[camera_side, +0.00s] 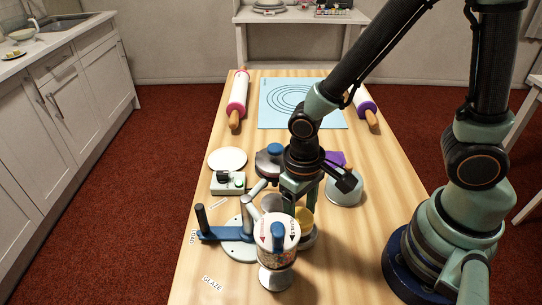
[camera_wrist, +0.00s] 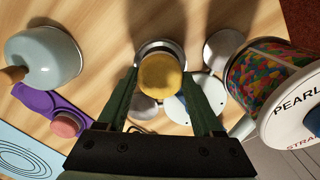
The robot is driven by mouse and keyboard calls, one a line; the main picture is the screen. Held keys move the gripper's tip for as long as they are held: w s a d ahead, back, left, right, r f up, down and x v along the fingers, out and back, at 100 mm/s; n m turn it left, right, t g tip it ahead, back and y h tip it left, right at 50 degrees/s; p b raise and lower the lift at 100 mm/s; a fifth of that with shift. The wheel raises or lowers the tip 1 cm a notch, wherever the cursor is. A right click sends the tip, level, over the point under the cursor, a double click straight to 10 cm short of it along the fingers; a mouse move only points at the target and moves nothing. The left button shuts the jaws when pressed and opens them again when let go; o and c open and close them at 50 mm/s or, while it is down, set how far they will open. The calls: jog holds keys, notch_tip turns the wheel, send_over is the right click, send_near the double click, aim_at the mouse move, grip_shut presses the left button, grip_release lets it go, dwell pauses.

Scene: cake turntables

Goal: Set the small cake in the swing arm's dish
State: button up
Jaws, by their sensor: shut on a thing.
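The small yellow cake (camera_side: 304,217) is between the fingers of my gripper (camera_side: 298,200); the wrist view shows the cake (camera_wrist: 161,76) between the fingertips (camera_wrist: 162,90). A round silver-rimmed dish (camera_wrist: 160,45) lies behind and below the cake in the wrist view, and its rim (camera_side: 310,239) shows under the cake in the side view. I cannot tell whether the cake touches it.
A sprinkle jar (camera_side: 278,250) with a lettered lid stands close in front of my gripper. A blue mat (camera_side: 330,112) and rolling pins (camera_side: 237,98) lie farther back.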

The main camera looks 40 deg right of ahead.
aim_at(299, 214)
jog(key=shift+f, duration=0.9)
jog(key=shift+f, duration=0.1)
jog(key=o, duration=1.3)
notch_tip(299, 214, up, 12)
jog(key=w+d+r+t, duration=0.4)
jog(key=d+r+t, duration=0.2)
jog(key=d+r, duration=0.4)
jog(key=shift+w+d, duration=0.2)
jog(key=shift+d, duration=0.45)
